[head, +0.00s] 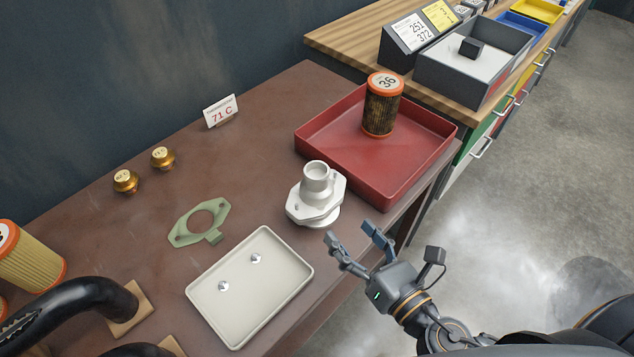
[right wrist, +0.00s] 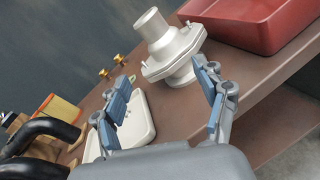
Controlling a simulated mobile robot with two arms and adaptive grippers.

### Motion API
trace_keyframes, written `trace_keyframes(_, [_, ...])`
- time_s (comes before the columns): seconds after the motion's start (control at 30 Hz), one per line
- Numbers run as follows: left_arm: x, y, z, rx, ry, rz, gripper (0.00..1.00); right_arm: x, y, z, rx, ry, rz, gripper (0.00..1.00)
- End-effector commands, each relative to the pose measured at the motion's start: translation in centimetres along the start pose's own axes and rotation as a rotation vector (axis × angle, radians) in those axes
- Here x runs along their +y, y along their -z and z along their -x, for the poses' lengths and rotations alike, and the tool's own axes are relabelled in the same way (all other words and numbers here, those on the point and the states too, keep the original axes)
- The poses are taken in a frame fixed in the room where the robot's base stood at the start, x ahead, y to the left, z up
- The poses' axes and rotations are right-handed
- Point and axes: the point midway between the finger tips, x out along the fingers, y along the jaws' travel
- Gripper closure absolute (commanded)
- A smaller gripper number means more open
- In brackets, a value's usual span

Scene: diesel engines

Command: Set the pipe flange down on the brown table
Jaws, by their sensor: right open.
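The pipe flange (head: 316,194) is a pale grey metal part with a short round neck on top of a wide plate. It stands upright on the brown table (head: 270,110), between the red tray and the cream tray. My right gripper (head: 352,234) is open and empty at the table's front edge, just in front of the flange and apart from it. In the right wrist view the flange (right wrist: 172,52) shows beyond and between the open fingers (right wrist: 162,80). My left gripper is not in view.
A red tray (head: 318,146) holds an orange-capped filter (head: 383,106). A cream tray (head: 232,318) holds two small shiny parts. A green gasket (head: 183,237), two brass plugs (head: 163,157), a temperature sign (head: 220,111) and black hoses (head: 75,290) are also on the table. The table's back middle is clear.

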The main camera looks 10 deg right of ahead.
Motion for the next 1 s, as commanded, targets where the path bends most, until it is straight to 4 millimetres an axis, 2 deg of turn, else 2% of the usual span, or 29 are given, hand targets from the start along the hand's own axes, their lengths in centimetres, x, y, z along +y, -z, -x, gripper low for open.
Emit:
trace_keyframes(0.1, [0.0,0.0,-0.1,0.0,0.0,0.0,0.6,0.1,-1.2,0.2,-0.054,-0.009,0.232,0.28])
trace_keyframes(0.23, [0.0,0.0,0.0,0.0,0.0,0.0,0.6,0.3,-1.9,0.2,-0.087,-0.009,0.346,0.28])
trace_keyframes(0.37, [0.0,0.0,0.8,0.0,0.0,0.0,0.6,0.4,-2.4,-0.9,-0.096,-0.007,0.367,0.28])
trace_keyframes(0.7, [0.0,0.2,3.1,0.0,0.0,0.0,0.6,0.6,-2.9,-6.8,-0.094,-0.008,0.362,0.28])
trace_keyframes(1.0, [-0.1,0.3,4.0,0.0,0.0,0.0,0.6,0.6,-3.1,-9.1,-0.092,-0.009,0.36,0.28])
